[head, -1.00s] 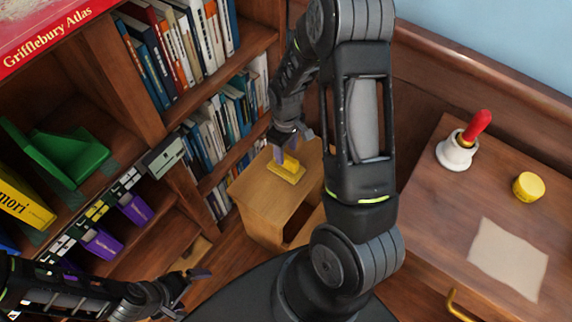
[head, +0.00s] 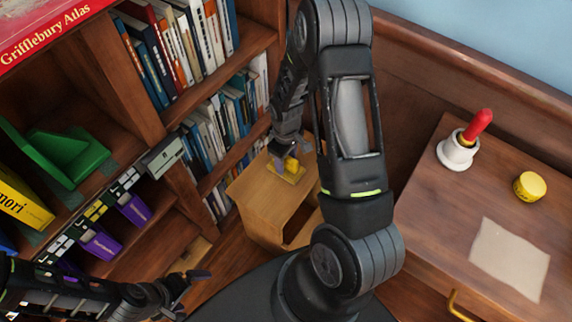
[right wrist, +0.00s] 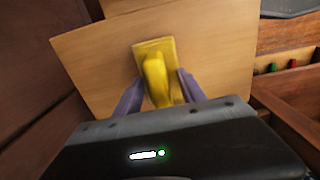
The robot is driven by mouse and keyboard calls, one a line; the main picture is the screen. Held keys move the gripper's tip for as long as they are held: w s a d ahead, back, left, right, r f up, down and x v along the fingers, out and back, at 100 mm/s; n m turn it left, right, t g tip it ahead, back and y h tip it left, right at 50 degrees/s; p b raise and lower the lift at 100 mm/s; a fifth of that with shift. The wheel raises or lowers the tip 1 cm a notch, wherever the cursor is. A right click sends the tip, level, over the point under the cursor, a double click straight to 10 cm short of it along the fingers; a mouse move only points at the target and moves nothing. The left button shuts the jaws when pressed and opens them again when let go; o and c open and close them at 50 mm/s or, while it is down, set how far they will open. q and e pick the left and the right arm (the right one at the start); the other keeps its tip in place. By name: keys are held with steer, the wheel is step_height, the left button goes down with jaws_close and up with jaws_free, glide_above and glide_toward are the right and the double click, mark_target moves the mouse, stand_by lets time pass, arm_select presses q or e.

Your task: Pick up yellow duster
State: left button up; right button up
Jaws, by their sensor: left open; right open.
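The yellow duster (head: 291,172) lies on top of a small wooden stool-like box (head: 255,200) beside the bookcase. In the right wrist view the duster (right wrist: 155,72) shows a flat base with a raised handle. My right gripper (head: 284,160) is over the duster. In the right wrist view its purple fingers (right wrist: 158,90) are open, one on each side of the handle, with no clear grip on it. My left gripper (head: 196,284) is open and empty at the lower left, away from the duster.
The bookcase (head: 140,95) with books stands close to the left of the box. A desk (head: 440,220) on the right holds a bell (head: 458,152), a yellow round tin (head: 529,186) and a paper sheet (head: 509,260). My right arm hides part of the floor between.

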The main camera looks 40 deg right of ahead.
steer(key=shift+c, duration=0.4)
jaws_close()
stand_by(0.4)
